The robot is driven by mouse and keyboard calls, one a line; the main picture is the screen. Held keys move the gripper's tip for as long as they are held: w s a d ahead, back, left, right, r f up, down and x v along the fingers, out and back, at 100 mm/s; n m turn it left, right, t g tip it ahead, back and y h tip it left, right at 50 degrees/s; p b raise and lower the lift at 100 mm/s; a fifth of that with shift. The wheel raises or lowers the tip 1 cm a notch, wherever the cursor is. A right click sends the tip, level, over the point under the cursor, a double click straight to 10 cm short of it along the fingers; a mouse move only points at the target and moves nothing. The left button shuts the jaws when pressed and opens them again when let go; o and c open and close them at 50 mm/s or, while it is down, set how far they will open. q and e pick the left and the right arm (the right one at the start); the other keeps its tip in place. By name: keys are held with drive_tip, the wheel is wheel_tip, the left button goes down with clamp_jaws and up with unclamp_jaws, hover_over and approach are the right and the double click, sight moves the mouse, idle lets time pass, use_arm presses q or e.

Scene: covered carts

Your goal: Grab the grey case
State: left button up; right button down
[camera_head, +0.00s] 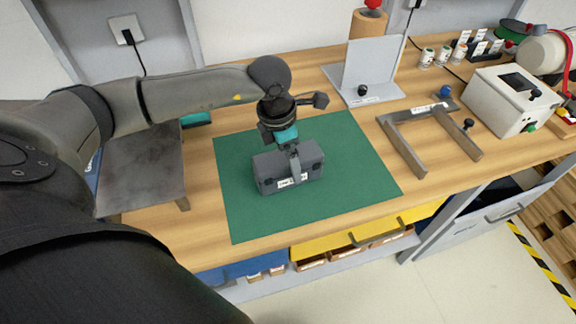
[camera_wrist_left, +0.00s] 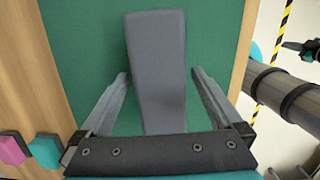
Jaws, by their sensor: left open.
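The grey case (camera_head: 268,175) is a dark grey box with a white label on its front, lying on the green mat (camera_head: 350,185). My left gripper (camera_head: 291,168) is over it from above, with a finger down in front of the case's near side. In the left wrist view, the case (camera_wrist_left: 157,65) runs between the two spread fingers of the left gripper (camera_wrist_left: 160,78), with a visible gap to each finger. The far finger is hidden in the head view.
A dark metal plate stand (camera_head: 140,165) is left of the mat. A light grey angle stand (camera_head: 375,62) is behind, a wooden-grey U-shaped frame (camera_head: 405,150) to the right, and a white box device (camera_head: 500,100) farther right. The mat around the case is clear.

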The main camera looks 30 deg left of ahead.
use_arm(q)
drive_tip(key=shift+w+d+f, duration=0.15)
drive_tip(key=shift+f, duration=1.15)
clamp_jaws()
drive_tip(key=shift+w+r, duration=0.1)
